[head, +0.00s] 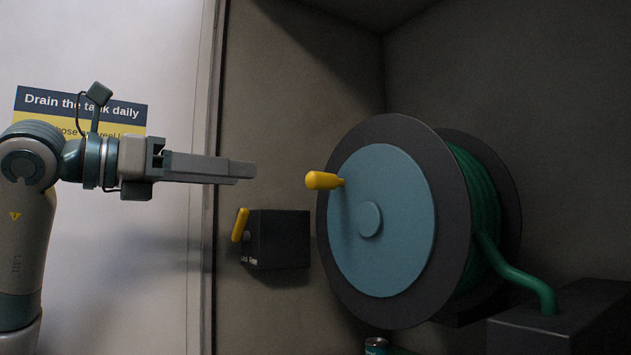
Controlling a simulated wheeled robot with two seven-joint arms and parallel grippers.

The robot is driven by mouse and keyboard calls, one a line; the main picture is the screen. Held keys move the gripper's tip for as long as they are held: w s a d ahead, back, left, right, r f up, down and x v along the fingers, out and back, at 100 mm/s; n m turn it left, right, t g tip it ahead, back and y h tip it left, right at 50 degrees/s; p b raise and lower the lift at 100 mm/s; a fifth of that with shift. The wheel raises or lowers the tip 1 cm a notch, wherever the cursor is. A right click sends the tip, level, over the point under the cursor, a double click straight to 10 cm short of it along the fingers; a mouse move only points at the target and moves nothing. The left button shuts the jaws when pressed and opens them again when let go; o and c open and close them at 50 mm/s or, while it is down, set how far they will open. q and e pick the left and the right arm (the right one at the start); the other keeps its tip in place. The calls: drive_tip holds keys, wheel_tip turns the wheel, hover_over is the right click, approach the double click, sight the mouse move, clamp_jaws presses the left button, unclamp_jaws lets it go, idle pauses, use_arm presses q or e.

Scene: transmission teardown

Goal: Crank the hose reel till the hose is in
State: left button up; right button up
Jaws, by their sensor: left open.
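The hose reel (390,250) has a blue-grey disc face between dark flanges. A yellow crank handle (322,181) sticks out toward the left from the upper left of the disc. The green hose (477,195) is wound on the drum, and a length of it (525,279) runs from the drum down to a dark box at the lower right. My left gripper (254,170) is open and empty, to the left of the crank handle and apart from it, at about its height. My right gripper is not in view.
A dark box (280,240) with a yellow lever (240,225) is on the wall below my left gripper. A dark box (560,325) stands at the lower right. A can (376,346) is below the reel. A sign (50,101) hangs behind my arm.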

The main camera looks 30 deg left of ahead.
sight(307, 181)
use_arm(q)
drive_tip(key=p+x, duration=0.6)
drive_tip(key=x, duration=1)
drive_tip(key=shift+w, duration=0.25)
drive_tip(key=shift+w+d+p, duration=0.1)
drive_tip(key=shift+w+p, duration=0.2)
drive_tip(key=shift+w, duration=0.1)
drive_tip(key=shift+f, duration=0.1)
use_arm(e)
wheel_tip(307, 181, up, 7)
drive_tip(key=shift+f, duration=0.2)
use_arm(q)
drive_tip(key=shift+c, duration=0.6)
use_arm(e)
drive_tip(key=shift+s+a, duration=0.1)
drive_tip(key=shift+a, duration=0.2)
use_arm(q)
clamp_jaws()
